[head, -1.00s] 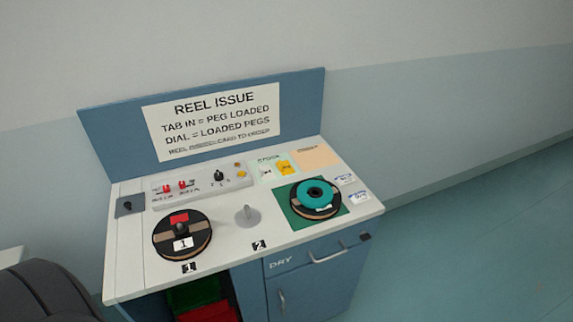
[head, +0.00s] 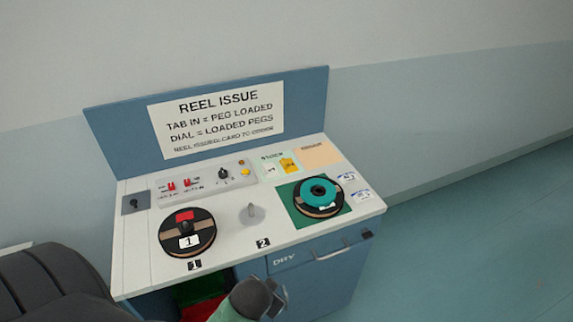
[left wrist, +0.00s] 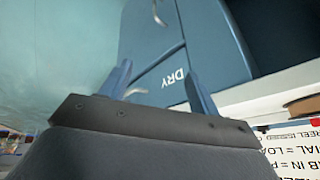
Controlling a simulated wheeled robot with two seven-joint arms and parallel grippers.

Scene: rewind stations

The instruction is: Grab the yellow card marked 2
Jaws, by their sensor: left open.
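The yellow card (head: 289,166) lies in the stock area at the back right of the desk, beside a pale card (head: 270,170). The mark on it is too small to read. In the left wrist view my left gripper (left wrist: 158,72) is open and empty, its two fingers apart in front of the cabinet's blue DRY front (left wrist: 160,75). The card is not in that view. In the head view a part of my arm shows low in front of the desk; its fingers cannot be made out there. My right gripper is not in view.
On the white desk (head: 140,265) stand a black reel marked 1 (head: 203,248), a bare grey peg (head: 250,214) and a teal reel (head: 319,188) on a green mat (head: 292,210). A switch panel (head: 205,180) lies behind. A blue sign board (head: 305,105) rises at the back.

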